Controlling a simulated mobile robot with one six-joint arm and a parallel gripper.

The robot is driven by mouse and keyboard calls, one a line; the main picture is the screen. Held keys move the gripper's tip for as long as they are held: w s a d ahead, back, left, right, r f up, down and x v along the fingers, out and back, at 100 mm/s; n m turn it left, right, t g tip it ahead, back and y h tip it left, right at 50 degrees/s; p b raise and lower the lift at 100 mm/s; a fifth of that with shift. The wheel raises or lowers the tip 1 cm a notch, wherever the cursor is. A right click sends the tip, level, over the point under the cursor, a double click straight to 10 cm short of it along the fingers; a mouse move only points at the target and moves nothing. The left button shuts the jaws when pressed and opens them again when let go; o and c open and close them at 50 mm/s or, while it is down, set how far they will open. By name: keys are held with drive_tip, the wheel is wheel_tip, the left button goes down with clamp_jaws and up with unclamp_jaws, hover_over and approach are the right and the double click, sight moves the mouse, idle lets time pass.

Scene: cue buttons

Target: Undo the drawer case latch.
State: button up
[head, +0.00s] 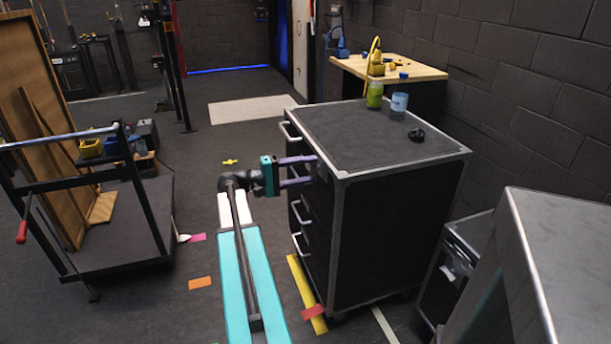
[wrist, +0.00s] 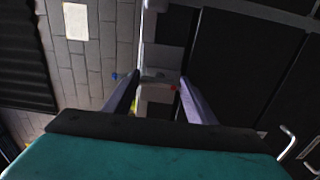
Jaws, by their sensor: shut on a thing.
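The drawer case (head: 398,230) is a black cabinet with metal edges and several drawer handles on its left side. My gripper (head: 313,170) reaches its upper front corner from the left, with both purple fingers at the case. In the wrist view the fingers of my gripper (wrist: 158,80) come together on a small grey latch (wrist: 158,75) at the case's edge. A small red spot shows beside it. The latch is mostly hidden by the fingers in the head view, and I cannot tell its exact position.
A green jar (head: 375,95), a blue jar (head: 399,105) and a small black object (head: 416,135) stand on the case top. A drawer handle (head: 290,132) sticks out near my gripper. A cart (head: 110,225) stands left; a grey metal unit (head: 540,270) is at the right.

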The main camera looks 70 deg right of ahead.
drive_tip(key=shift+s, duration=0.15)
drive_tip(key=o, duration=1)
drive_tip(key=v, duration=1.4)
